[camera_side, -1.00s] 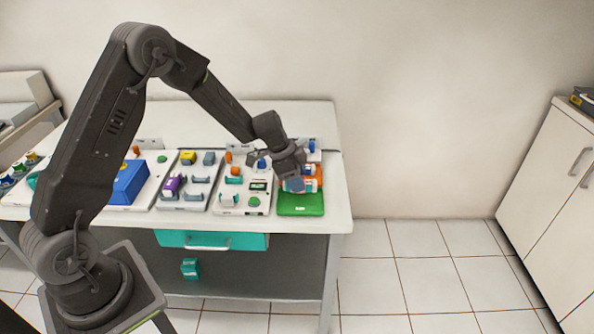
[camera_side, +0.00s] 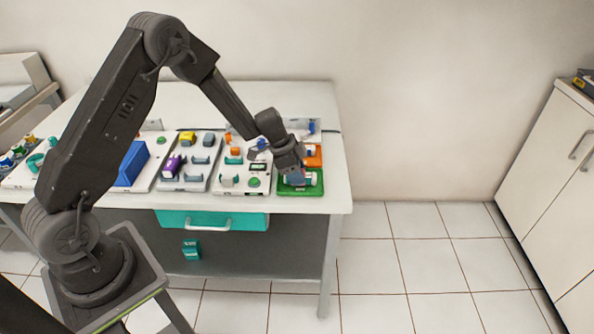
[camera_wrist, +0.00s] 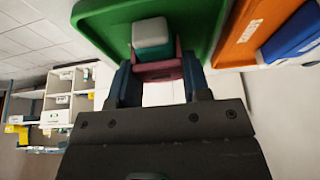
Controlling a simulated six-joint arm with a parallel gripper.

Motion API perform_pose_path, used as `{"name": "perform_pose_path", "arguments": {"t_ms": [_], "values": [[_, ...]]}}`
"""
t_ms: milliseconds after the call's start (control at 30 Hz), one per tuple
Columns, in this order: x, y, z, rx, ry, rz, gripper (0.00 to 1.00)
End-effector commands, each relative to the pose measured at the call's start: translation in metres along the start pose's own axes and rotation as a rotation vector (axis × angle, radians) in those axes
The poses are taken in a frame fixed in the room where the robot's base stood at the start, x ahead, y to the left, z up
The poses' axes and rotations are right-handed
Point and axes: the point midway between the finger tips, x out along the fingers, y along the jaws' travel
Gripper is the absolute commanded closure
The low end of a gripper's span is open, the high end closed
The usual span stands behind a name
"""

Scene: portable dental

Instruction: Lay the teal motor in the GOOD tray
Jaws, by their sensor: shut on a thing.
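The teal motor (camera_wrist: 152,38) shows in the wrist view as a teal and pale grey body with a maroon part at its near end. My gripper (camera_wrist: 160,76) is shut on it, one dark blue finger on each side of the maroon part. The motor lies within the outline of the green tray (camera_wrist: 97,18). In the side view, my gripper (camera_side: 298,179) is down at the green tray (camera_side: 287,191), with the pale end of the motor (camera_side: 311,179) showing to its right. No tray label is readable. I cannot tell whether the motor touches the tray floor.
An orange tray (camera_side: 314,160) adjoins the green one on its far side; it also shows in the wrist view (camera_wrist: 245,33) with a blue and white thing (camera_wrist: 295,36). A panel with small parts (camera_side: 229,190) stands left of the green tray. The table's front edge is close.

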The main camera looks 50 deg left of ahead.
Motion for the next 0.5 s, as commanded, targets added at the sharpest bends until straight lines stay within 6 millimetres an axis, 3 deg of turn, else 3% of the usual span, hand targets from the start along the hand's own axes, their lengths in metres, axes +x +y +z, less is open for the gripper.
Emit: {"name": "perform_pose_path", "arguments": {"t_ms": [167, 200, 500], "values": [[-0.0003, -0.0003, -0.0002, 0.0, 0.0, -0.001, 0.91], [-0.0003, -0.0003, -0.0002, 0.0, 0.001, -0.001, 0.55], [-0.0003, -0.0003, -0.0002, 0.0, 0.0, -0.001, 0.27]]}}
